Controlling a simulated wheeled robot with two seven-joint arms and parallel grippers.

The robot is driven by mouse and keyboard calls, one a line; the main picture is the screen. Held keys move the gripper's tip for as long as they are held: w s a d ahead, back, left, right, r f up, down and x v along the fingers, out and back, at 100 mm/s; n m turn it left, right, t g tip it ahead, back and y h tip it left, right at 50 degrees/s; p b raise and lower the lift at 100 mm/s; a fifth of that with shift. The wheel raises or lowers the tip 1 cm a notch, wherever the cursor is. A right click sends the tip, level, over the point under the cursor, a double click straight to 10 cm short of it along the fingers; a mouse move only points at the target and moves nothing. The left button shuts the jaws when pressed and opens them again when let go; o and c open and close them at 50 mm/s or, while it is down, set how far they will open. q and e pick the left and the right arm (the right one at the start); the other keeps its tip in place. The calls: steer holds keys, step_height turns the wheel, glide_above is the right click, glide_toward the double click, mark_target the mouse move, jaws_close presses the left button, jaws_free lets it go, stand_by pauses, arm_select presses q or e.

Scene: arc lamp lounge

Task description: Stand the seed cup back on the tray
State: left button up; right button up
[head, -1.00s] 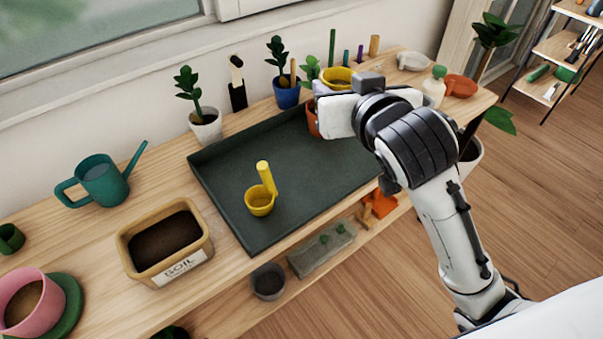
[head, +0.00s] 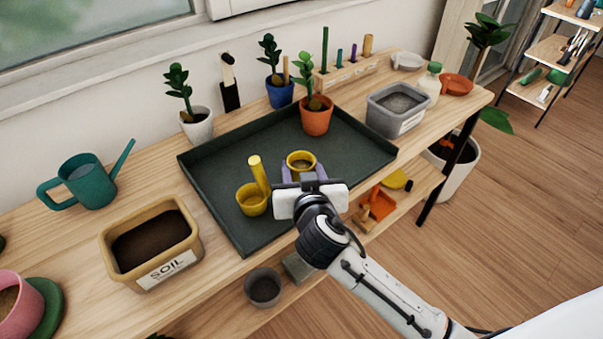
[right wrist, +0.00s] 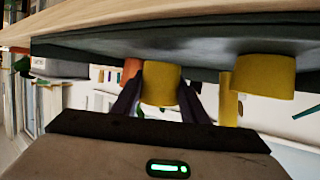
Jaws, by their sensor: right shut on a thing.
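The yellow seed cup (head: 300,161) is upright over the front part of the dark green tray (head: 222,215). My right gripper (head: 303,171) is shut on it, with a purple finger on each side. In the right wrist view, which is upside down, the cup (right wrist: 161,84) sits between both fingers, very near the tray surface; I cannot tell whether it touches. Beside it on the tray stands a yellow scoop (head: 252,200) with a tall handle. My left gripper is not in view.
An orange pot with a plant (head: 316,119) stands on the tray's back right part. A soil box (head: 150,246) is left of the tray, and a grey bin (head: 396,112) is right of it. The tray's left middle is bare.

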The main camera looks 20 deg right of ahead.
steer(key=shift+f, duration=0.7)
steer(key=shift+f, duration=0.25)
steer(key=o, duration=1.1)
steer(key=shift+r, duration=0.1)
